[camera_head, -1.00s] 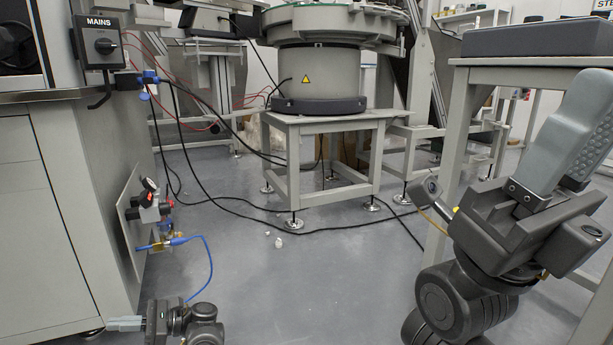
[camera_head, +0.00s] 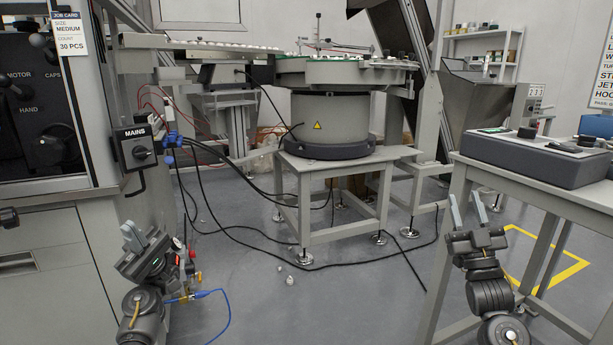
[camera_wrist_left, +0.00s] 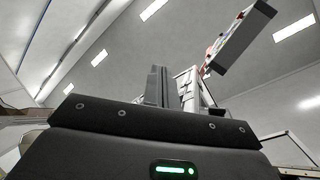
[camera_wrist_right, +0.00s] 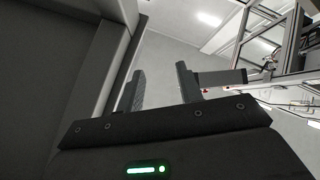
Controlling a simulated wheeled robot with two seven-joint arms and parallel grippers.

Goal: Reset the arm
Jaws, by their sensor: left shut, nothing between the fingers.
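My left gripper (camera_head: 133,238) is at the lower left of the head view, beside the grey machine cabinet and in front of the small valve panel. In the left wrist view its fingers (camera_wrist_left: 160,86) are together with nothing between them. My right gripper (camera_head: 467,210) points up at the lower right, beside the table with the control box. Its two fingers stand apart and empty in the head view, and the gap also shows in the right wrist view (camera_wrist_right: 161,90).
A round feeder bowl (camera_head: 330,120) stands on a grey stand (camera_head: 335,205) at the middle back. A control box (camera_head: 535,155) sits on the right table (camera_head: 560,197). A switch box marked MAINS (camera_head: 135,147) is on the left cabinet. Cables and small white bits lie on the floor.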

